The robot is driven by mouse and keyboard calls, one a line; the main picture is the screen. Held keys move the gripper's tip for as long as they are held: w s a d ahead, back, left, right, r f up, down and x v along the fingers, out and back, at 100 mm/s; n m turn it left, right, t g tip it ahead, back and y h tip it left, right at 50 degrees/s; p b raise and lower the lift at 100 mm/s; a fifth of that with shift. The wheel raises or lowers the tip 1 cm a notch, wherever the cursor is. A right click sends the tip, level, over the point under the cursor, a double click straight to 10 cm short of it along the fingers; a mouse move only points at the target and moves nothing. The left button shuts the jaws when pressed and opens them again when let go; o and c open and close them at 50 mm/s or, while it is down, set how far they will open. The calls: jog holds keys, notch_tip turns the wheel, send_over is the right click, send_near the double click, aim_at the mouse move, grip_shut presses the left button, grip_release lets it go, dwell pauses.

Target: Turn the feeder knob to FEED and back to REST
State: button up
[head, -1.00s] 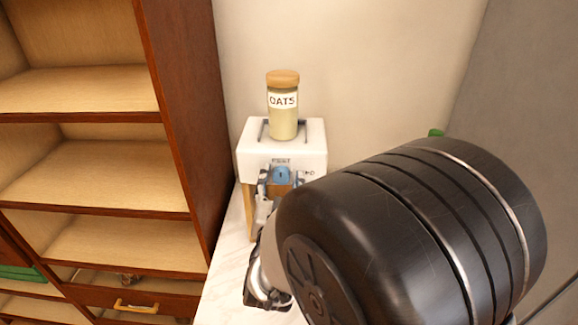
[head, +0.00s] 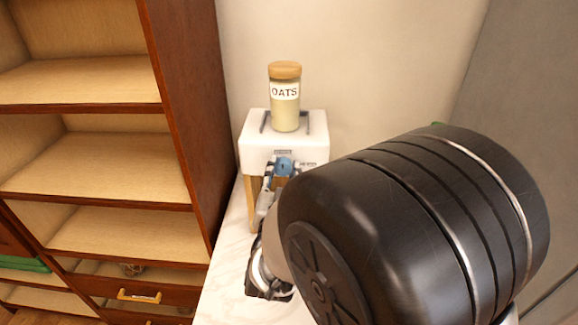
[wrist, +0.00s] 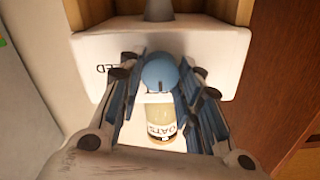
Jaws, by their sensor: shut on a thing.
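The feeder is a white box (head: 255,152) on a wooden stand, with its blue round knob (head: 284,165) on the front face. Small labels show above the knob and to its right; the right one reads FEED in the upside-down wrist view. My gripper (wrist: 160,80) is shut on the blue knob (wrist: 160,70), with a finger on each side of it. In the head view my arm covers the lower right of the feeder and part of the gripper. I cannot tell exactly which label the knob points to.
A jar of oats (head: 285,110) with a wooden lid stands on top of the feeder. The feeder stands on a pale marble counter (head: 232,250). A brown wooden shelf unit (head: 185,120) rises close on the left. A wall is behind, and a grey surface (head: 520,110) is at right.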

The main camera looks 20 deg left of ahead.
jog(key=shift+m+b, duration=0.3)
jog(key=shift+b, duration=0.2)
jog(key=m+b, duration=0.3)
jog(key=b, duration=0.2)
jog(key=shift+f, duration=0.2)
jog(key=m+b, duration=0.3)
jog(key=m, duration=0.1)
jog(key=shift+r, duration=0.1)
jog(key=m, duration=0.5)
jog(key=shift+r+b, duration=0.1)
jog(key=shift+b, duration=0.2)
jog(key=m, duration=0.5)
jog(key=shift+m, duration=0.4)
jog(key=o, duration=1)
jog(key=shift+o, duration=0.2)
